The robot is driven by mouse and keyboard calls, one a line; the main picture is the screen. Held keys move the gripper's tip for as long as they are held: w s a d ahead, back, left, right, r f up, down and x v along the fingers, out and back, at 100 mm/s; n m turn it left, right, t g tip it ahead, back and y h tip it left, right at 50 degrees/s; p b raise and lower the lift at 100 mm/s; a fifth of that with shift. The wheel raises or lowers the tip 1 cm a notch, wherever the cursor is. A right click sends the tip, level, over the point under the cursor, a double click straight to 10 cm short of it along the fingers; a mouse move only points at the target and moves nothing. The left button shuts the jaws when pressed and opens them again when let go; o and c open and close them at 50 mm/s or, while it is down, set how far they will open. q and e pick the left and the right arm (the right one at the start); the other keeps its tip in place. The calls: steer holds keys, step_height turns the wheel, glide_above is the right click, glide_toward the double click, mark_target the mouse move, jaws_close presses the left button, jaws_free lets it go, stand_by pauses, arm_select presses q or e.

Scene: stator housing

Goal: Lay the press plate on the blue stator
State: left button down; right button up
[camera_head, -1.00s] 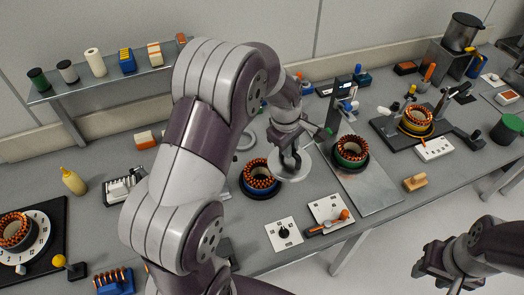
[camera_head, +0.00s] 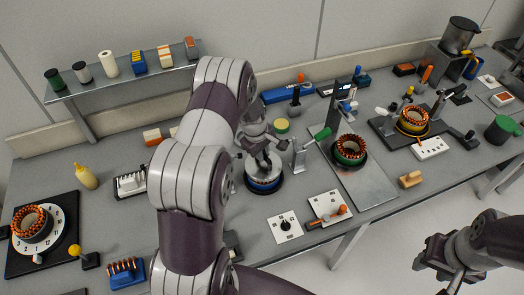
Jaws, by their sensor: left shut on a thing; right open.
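The blue stator (camera_head: 262,190) stands on its dark round base left of the table's middle. The pale round press plate (camera_head: 268,182) is over its top and hides the copper windings. Plate and stator look lined up; whether they touch I cannot tell. My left gripper (camera_head: 264,163) comes from above and is shut on the press plate, its fingers partly hiding the plate's middle. My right gripper (camera_head: 440,268) is open and empty at the lower right, away from the stators, beyond the table's front edge.
A green stator (camera_head: 350,151) stands on a metal plate to the right, near a lever press with a green handle (camera_head: 322,134). A dial card (camera_head: 285,227) and an orange-handled tool (camera_head: 326,217) lie in front. A yellow bottle (camera_head: 86,177) stands at left.

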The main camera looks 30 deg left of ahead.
arm_select(q)
steer(key=shift+w+f, duration=0.1)
steer(key=shift+f, duration=0.2)
steer(key=shift+f+b, duration=0.1)
steer(key=shift+b, duration=0.2)
steer(key=shift+d+f, duration=0.1)
steer(key=c, duration=1.1)
jaws_free()
